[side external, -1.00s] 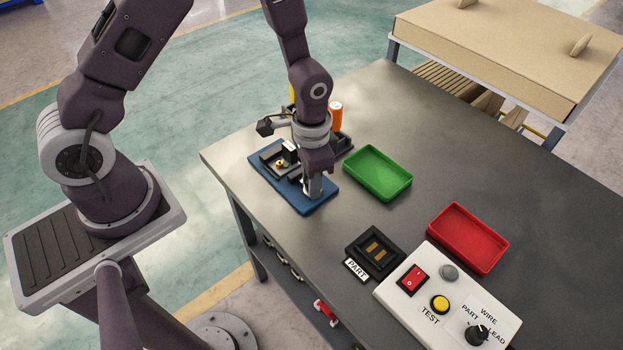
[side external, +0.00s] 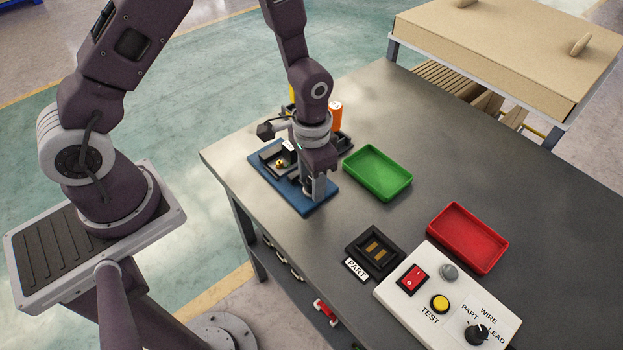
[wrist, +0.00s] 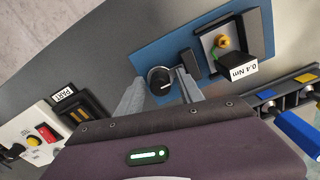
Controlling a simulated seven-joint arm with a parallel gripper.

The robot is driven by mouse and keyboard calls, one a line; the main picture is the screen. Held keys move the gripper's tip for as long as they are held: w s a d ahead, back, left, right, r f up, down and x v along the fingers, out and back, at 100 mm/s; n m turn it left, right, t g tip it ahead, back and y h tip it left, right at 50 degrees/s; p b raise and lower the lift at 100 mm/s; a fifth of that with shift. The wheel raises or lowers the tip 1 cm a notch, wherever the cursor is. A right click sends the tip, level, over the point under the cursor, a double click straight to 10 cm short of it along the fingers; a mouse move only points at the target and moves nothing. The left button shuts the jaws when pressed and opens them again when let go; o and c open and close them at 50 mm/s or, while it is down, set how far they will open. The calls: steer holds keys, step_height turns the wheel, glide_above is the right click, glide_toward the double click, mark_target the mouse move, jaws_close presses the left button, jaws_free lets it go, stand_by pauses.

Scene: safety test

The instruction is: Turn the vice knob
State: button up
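The vice is on a blue base plate (side external: 322,201), with dark jaws and a small brass piece (side external: 280,164). Its round black knob (wrist: 160,81) has a white line and shows in the wrist view; in the side view my gripper hides it. My gripper (side external: 314,194) is low over the near right end of the plate, pointing down. In the wrist view its two grey fingers (wrist: 160,78) stand on either side of the knob. A gap shows at the left finger; whether the right one touches is unclear.
A block labelled 0.4 Nm (wrist: 238,67) stands beside the vice. A green tray (side external: 378,174) lies to the right, with a red tray (side external: 467,239), a PART holder (side external: 375,252) and a test box (side external: 447,300) farther off. An orange cylinder (side external: 335,116) stands behind my gripper.

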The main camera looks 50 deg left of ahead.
step_height(320, 180, up, 7)
steer(key=shift+r, duration=0.1)
stand_by(0.5)
step_height(320, 180, up, 10)
steer(key=s+a+t, duration=0.2)
steer(key=s+a+r+n+t, duration=0.2)
steer(key=s+r+t, duration=0.1)
steer(key=s+r, duration=0.8)
steer(key=s, duration=0.4)
steer(key=shift+s+a+r+n+t, duration=0.2)
steer(key=shift+r+n+t, duration=0.1)
steer(key=shift+r+n, duration=0.1)
